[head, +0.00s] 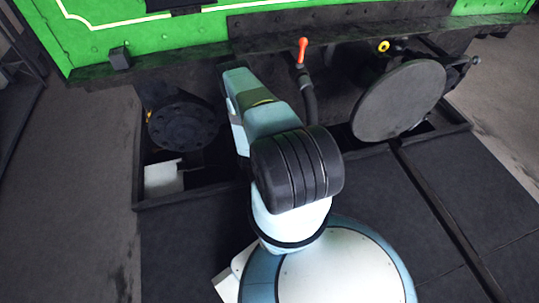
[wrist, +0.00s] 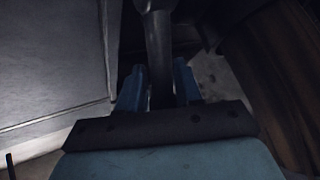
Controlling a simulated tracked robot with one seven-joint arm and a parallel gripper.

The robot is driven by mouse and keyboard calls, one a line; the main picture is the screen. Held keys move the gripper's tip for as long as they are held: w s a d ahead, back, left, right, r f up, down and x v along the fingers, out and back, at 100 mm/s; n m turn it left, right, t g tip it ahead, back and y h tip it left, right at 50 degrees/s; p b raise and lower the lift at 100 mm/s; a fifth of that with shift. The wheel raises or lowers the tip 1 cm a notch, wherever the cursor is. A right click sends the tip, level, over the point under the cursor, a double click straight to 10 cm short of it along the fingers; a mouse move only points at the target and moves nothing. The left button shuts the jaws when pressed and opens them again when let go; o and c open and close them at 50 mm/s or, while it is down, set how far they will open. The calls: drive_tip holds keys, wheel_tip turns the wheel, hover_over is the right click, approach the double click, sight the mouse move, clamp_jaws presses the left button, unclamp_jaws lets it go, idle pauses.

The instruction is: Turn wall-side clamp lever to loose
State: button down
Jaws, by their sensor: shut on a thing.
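In the wrist view, my gripper (wrist: 159,82) has its two blue fingers on either side of a dark grey metal lever (wrist: 158,40). It is shut on this lever, which runs up and away between the fingers. The lever's far end is dark at the top of the picture. I cannot tell from its looks whether this is the wall-side clamp lever, or how it is set. In the head view my arm reaches in under the tram's front beam (head: 180,57), and my gripper and the lever are hidden there.
A round flat buffer disc (head: 400,100) stands right of my arm, and a dark round flange (head: 183,125) left of it. An orange-handled cock (head: 302,50) with a hose hangs close to the arm. A white block (head: 163,178) lies low left. A pale panel (wrist: 50,60) flanks my gripper.

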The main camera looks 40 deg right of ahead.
drive_tip(key=shift+w+d+r, duration=0.2)
drive_tip(key=shift+w+r, duration=0.1)
drive_tip(key=shift+r, duration=0.1)
drive_tip(key=shift+w, duration=0.15)
drive_tip(key=shift+w+r, duration=0.1)
drive_tip(key=shift+w, duration=0.1)
idle(0.4)
drive_tip(key=c, duration=1)
unclamp_jaws()
drive_tip(key=shift+s+a, duration=0.1)
